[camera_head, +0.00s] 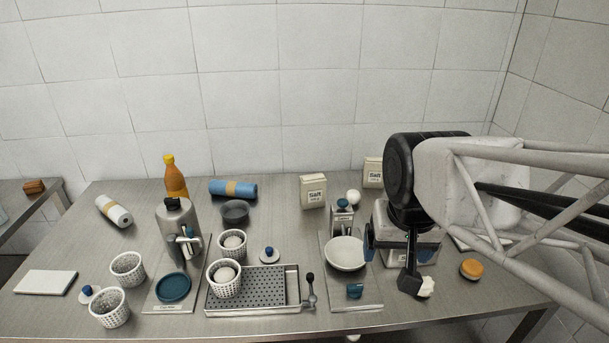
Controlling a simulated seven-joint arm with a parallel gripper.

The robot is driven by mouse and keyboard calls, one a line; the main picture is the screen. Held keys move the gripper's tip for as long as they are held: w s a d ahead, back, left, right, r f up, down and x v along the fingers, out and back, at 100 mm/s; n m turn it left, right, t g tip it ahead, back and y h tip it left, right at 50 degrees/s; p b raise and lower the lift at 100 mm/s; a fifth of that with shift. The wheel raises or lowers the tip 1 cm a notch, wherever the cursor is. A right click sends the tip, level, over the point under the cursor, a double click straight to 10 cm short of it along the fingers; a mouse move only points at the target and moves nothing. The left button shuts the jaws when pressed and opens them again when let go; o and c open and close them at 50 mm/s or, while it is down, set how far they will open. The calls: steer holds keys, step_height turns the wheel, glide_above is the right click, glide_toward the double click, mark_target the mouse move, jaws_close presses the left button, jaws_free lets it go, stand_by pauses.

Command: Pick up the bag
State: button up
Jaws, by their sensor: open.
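Nothing in the camera_head view is clearly marked as the bag. The closest matches are two pale packs labelled Salt. One salt pack (313,191) stands upright at the back of the table, right of centre. The other salt pack (373,172) stands farther back, partly hidden by my arm. My gripper (411,281) points down over the right part of the table, in front of and right of both packs. It is open; one dark finger shows clearly. A small white lump (427,287) shows beside its tip; I cannot tell whether they touch.
A labelled box (425,249) stands behind my gripper, partly hidden. A white bowl (345,254) is to its left and an orange round item (471,268) to its right. Perforated baskets (128,269), a perforated tray (251,310), a grey jug (174,232) and an orange bottle (175,181) stand farther left.

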steer(key=w+a+r+m, duration=0.15)
steer(key=w+m, duration=0.25)
steer(key=w, duration=0.9)
steer(key=m+g, duration=0.2)
steer(key=m, duration=0.8)
glide_above(312, 176)
steer(key=s, duration=0.1)
step_height(312, 176, down, 13)
steer(key=shift+d+f, duration=0.15)
steer(key=shift+w+f, duration=0.4)
steer(key=shift+f, duration=0.1)
steer(key=shift+f, duration=1.2)
steer(key=shift+f, duration=0.1)
